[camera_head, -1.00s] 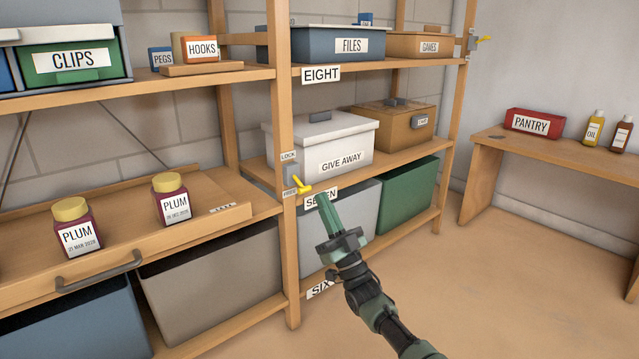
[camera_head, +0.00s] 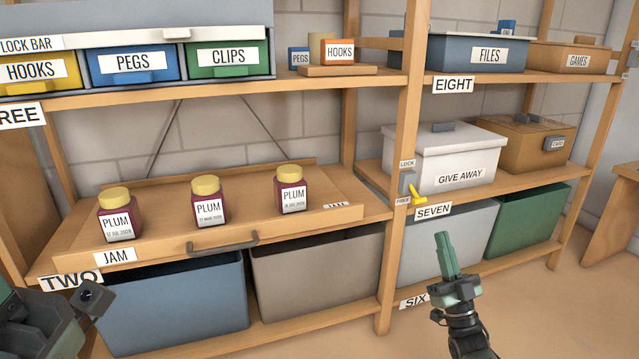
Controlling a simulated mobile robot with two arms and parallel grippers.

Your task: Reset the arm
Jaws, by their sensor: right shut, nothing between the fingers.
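My right gripper (camera_head: 443,243) points up in front of shelf six, before the grey bin. Its green fingers are together with nothing between them. The forearm comes in from the bottom right. A dark green part of my left arm (camera_head: 40,322) shows in the bottom left corner; its fingers are not visible. A yellow lever (camera_head: 417,195) on the rack post, between the LOCK and FREE labels, is above and left of the right gripper and apart from it.
Three plum jars (camera_head: 208,202) stand on the jam tray (camera_head: 330,213), which has a dark handle (camera_head: 222,243). Open bins (camera_head: 175,305) fill the bottom shelf. A white GIVE AWAY box (camera_head: 440,160) is on shelf seven. Bare floor (camera_head: 570,310) lies at the right.

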